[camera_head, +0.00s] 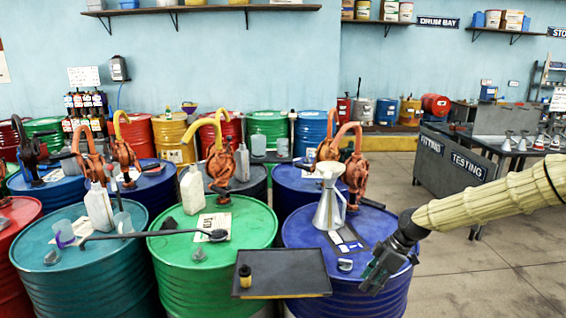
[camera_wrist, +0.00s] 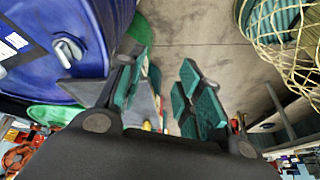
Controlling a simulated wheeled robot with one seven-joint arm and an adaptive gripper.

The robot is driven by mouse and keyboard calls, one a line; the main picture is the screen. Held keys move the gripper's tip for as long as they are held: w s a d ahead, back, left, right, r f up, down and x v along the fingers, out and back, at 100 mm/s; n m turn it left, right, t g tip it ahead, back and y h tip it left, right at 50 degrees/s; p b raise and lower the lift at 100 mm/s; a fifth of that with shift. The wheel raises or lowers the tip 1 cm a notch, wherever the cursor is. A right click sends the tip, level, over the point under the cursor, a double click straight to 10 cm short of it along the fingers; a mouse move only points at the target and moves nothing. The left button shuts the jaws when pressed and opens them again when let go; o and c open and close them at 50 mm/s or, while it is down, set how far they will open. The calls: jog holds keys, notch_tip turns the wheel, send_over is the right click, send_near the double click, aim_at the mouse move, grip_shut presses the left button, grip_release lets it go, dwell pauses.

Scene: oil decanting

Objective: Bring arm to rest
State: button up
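My gripper (camera_head: 378,273) is at the right in the head view, in front of the blue drum (camera_head: 352,290) and beside its right edge, pointing down and to the left. My arm reaches in from the right edge in a cream ribbed sleeve. In the wrist view, the two green-padded fingers of my gripper (camera_wrist: 160,98) stand apart with a gap between them. Nothing shows held between them. The blue drum's side and top also show at the upper left of the wrist view (camera_wrist: 85,45).
A metal funnel can (camera_head: 330,205) stands on the blue drum. A black tray (camera_head: 282,272) with a small dark bottle (camera_head: 245,276) lies in front. A green drum (camera_head: 205,280) and teal drum (camera_head: 80,280) stand left. Concrete floor (camera_head: 470,285) is open at right, before a grey workbench (camera_head: 450,165).

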jog(key=s+a+f+m, duration=0.4)
jog(key=s+a+f, duration=0.1)
jog(key=s+f, duration=0.65)
jog(key=s+a+f+m, duration=0.4)
jog(key=s+a+f, duration=0.1)
jog(key=s+f, duration=0.6)
jog(key=s+d+f+m+h, duration=0.2)
jog(key=s+d+f+m, duration=0.1)
jog(key=s, duration=0.8)
jog(key=s+d+f+m+h+b, duration=0.1)
jog(key=s+f, duration=0.4)
jog(key=s, duration=0.7)
jog(key=d+m+h, duration=0.1)
jog(key=d+m, duration=0.1)
jog(key=shift+d+m+g+h, duration=0.3)
jog(key=shift+d+g, duration=0.1)
